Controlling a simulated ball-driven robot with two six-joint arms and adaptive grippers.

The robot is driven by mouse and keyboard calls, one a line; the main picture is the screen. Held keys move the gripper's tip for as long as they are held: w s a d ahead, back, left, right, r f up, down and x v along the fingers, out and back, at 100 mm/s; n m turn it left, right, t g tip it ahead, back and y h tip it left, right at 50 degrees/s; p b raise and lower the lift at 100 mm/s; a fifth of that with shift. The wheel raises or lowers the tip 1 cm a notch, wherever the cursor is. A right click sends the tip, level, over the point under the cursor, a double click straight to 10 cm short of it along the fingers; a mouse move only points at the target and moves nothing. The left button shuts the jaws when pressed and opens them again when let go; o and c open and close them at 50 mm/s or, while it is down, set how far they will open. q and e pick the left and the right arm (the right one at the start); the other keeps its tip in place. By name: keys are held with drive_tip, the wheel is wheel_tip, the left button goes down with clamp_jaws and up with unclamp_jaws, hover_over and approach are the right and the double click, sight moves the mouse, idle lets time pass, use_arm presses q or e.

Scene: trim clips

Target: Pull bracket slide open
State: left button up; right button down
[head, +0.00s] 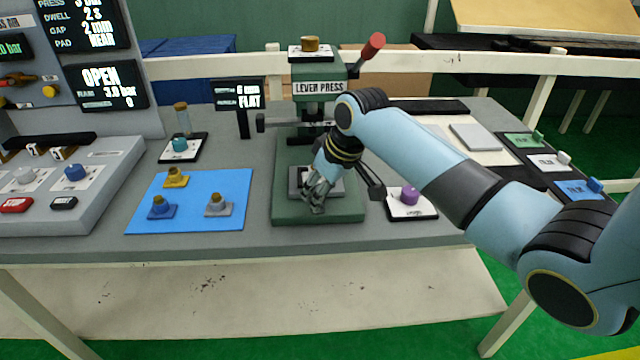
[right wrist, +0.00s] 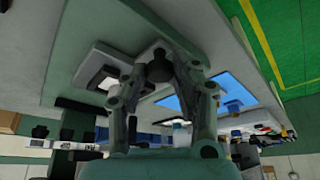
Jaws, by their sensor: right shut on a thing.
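The lever press (head: 318,88) stands at the middle of the bench on a green base (head: 290,212). A pale grey slide plate (head: 295,181) sits low in the press, partly hidden behind my right gripper. My right gripper (head: 317,200) points down over the front of the press base, at the slide. In the right wrist view its fingertips (right wrist: 159,78) close on a small dark knob (right wrist: 159,66), which looks like the slide's handle. The fingers hide this knob in the head view. My left gripper is out of view.
A blue mat (head: 233,185) with several small coloured brackets lies left of the press. A plate with a purple knob (head: 410,196) lies close on the right. The red-tipped press lever (head: 371,47) rises above. Bare grey bench shows in front of the base.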

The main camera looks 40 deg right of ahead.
drive_tip(key=c, duration=1)
unclamp_jaws()
drive_tip(key=shift+c, duration=0.2)
drive_tip(key=shift+r, duration=0.2)
drive_tip(key=v, duration=1.1)
drive_tip(key=shift+s+r, duration=0.2)
drive_tip(key=shift+s, duration=0.1)
